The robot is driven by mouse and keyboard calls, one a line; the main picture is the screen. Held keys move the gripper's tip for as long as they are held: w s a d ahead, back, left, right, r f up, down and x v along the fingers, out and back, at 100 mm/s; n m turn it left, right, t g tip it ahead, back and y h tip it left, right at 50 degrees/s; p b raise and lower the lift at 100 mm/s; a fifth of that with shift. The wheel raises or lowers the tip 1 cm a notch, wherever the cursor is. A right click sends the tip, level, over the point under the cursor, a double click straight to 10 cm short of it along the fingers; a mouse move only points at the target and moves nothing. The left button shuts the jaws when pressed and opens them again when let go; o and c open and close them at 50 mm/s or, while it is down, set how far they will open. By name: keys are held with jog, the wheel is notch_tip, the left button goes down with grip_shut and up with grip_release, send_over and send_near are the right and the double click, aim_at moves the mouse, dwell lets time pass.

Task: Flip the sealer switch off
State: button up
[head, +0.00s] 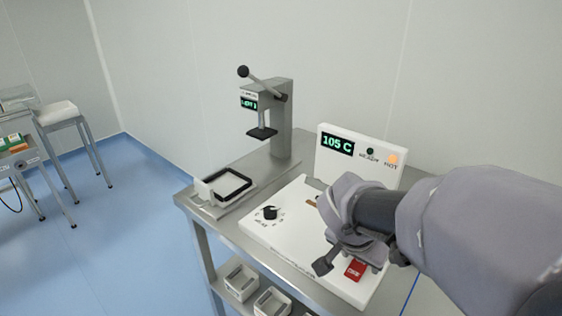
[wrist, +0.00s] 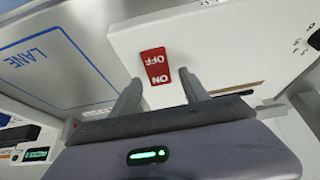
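The sealer is a white machine (head: 292,236) on a metal bench, with an upright panel at its back. Its red switch (head: 355,270) is at the front right of its top face. In the wrist view the switch (wrist: 155,66) shows upside down, with OFF and ON lettering; which side is pressed I cannot tell. My gripper (head: 343,262) is low over the sealer beside the switch. In the wrist view my gripper (wrist: 160,86) is open and empty, its two fingers apart on either side of the switch; contact is not clear.
The panel display (head: 338,145) reads 105 C, and an orange HOT lamp (head: 393,159) is lit. A black knob (head: 270,212) sits left of my gripper. A lever press (head: 281,120) and a black-rimmed tray (head: 213,201) stand farther left. White bins (head: 240,280) are below.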

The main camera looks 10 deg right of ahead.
jog(key=p+v, duration=0.8)
jog(key=v, duration=0.9)
jog(key=shift+r, duration=0.25)
jog(key=shift+a, duration=0.1)
jog(key=s+a+f+n+t+y, duration=0.1)
jog(key=s+a+n+t+y, duration=0.1)
jog(key=s+a+n+y, duration=0.4)
jog(key=s+a, duration=0.1)
jog(key=a, duration=0.2)
jog(key=shift+s+f, duration=0.15)
jog(key=shift+a, duration=0.15)
